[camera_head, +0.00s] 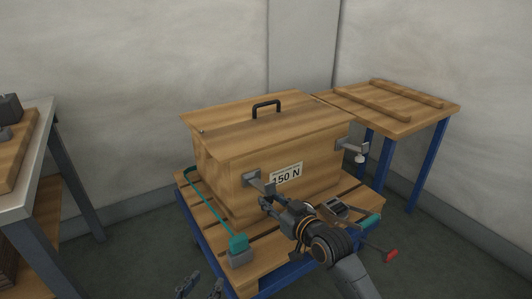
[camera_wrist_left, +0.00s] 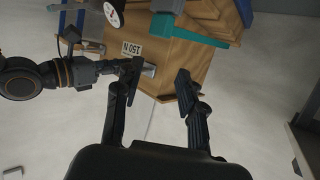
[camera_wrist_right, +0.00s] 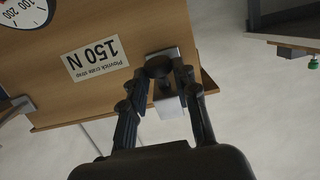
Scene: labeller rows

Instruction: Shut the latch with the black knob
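A wooden crate with a closed lid (camera_head: 235,130) has two metal latches on its front. The left latch (camera_head: 252,179) has its arm sticking out from the crate. The black knob (camera_wrist_right: 158,66) shows in the right wrist view between the fingertips of my right gripper (camera_wrist_right: 161,72). My right gripper appears closed on that knob; in the head view it hides the knob. The right latch (camera_head: 340,147) carries a pale knob (camera_head: 360,158) and its arm also sticks out. My left gripper (camera_wrist_left: 159,72) is open and empty, low and in front of the crate.
The crate stands on a slatted pallet table (camera_head: 210,222) with blue legs. A teal strap ends in a teal block (camera_head: 238,243) at its front left. A red-tipped handle (camera_head: 391,255) juts out front right. A side table (camera_head: 425,115) stands behind right, a bench (camera_head: 45,125) at left.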

